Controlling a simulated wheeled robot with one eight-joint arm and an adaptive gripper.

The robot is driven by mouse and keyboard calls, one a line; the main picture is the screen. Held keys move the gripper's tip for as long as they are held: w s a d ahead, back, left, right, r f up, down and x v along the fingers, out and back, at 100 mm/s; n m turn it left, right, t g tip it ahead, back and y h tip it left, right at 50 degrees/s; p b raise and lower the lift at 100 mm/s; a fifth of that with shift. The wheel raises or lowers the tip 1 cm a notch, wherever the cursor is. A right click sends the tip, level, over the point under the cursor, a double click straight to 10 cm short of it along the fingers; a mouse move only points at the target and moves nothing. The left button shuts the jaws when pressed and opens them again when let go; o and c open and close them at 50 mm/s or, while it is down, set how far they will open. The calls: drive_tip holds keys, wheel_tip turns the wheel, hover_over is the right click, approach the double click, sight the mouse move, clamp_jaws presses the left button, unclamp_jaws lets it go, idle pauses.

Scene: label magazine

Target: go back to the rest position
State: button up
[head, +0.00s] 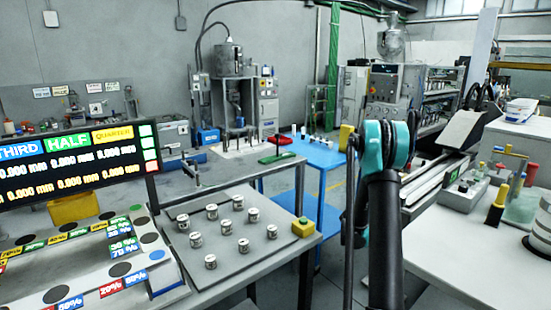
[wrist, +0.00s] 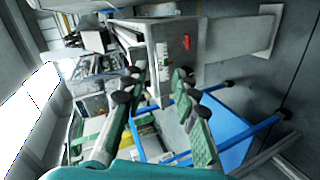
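My gripper (wrist: 156,88) shows in the wrist view with its two fingers spread apart. No object is between the fingertips, so it is open and empty. Behind the fingers the wrist view shows a blue table (wrist: 222,122) and grey machinery, seen tilted. In the head view my arm rises at the right of centre with a teal joint near its top. I cannot make out the gripper's fingers in the head view.
Several small labelled cylinders (head: 238,202) stand on a grey plate (head: 188,222) on the left bench. A display board (head: 75,165) stands left. The blue table (head: 318,155) is behind. A white bench (head: 480,245) with tools is right. Floor shows between the benches.

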drive_tip(key=s+a+r+m+g+y, duration=0.1)
drive_tip(key=s+a+r+y, duration=0.2)
drive_tip(key=s+a, duration=0.5)
drive_tip(key=s+a+r+m+g+y, duration=0.1)
drive_tip(key=s+a+r+m+y, duration=0.3)
drive_tip(key=s, duration=0.6)
drive_tip(key=s+a+f+g+y, duration=0.1)
drive_tip(key=s+a+f+y, duration=0.1)
drive_tip(key=s+a, duration=0.6)
drive_tip(key=s+a+f+n+g+y, duration=0.1)
drive_tip(key=s+a+f, duration=0.1)
drive_tip(key=s+a, duration=0.6)
drive_tip(key=s, duration=0.7)
drive_tip(key=shift+s+f+y, duration=0.15)
drive_tip(key=shift+f+y, duration=0.2)
drive_tip(key=shift+y, duration=0.05)
